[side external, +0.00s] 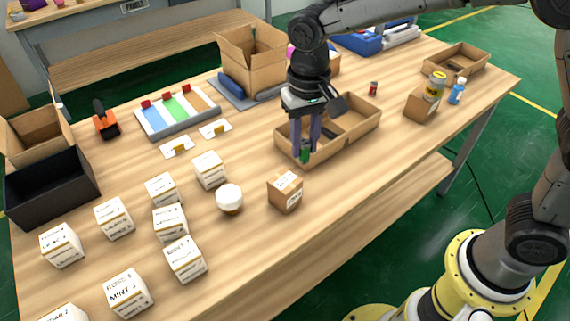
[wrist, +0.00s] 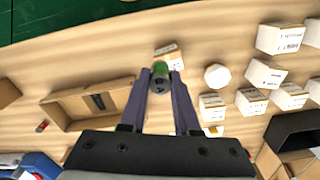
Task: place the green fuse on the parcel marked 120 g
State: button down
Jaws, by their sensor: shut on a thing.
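The green fuse (side external: 305,156) is between the fingertips of my gripper (side external: 304,149), which points down and is shut on it. In the wrist view the green fuse (wrist: 160,67) shows its green body and dark near end between the fingertips of my gripper (wrist: 160,84). A small brown parcel (side external: 285,194) with a white label stands on the table, in front of and a little left of the fuse. In the wrist view that parcel (wrist: 172,60) lies just beyond the fuse, partly hidden by it. I cannot read its marking.
A shallow cardboard tray (side external: 358,127) stands just behind the gripper. A white round-topped jar (side external: 229,197) is left of the parcel, with several white boxes (side external: 185,258) further left. Another brown box (side external: 421,104) stands right, by a yellow-labelled can (side external: 434,87). Table right of the parcel is clear.

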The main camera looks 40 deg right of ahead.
jog(key=w+f, duration=0.1)
jog(key=w+a+f, duration=0.1)
jog(key=f, duration=0.1)
jog(key=w+f, duration=0.1)
jog(key=f, duration=0.1)
jog(key=shift+w+a+f, duration=0.1)
jog(key=shift+w+a, duration=0.2)
jog(key=shift+w, duration=0.05)
jog(key=shift+w+f, duration=0.1)
jog(key=shift+f, duration=1.55)
jog(key=shift+f, duration=0.15)
jog(key=c, duration=0.6)
grip_release()
jog(key=shift+c, duration=0.2)
notch_tip(320, 180, up, 12)
jog(key=shift+r, duration=0.2)
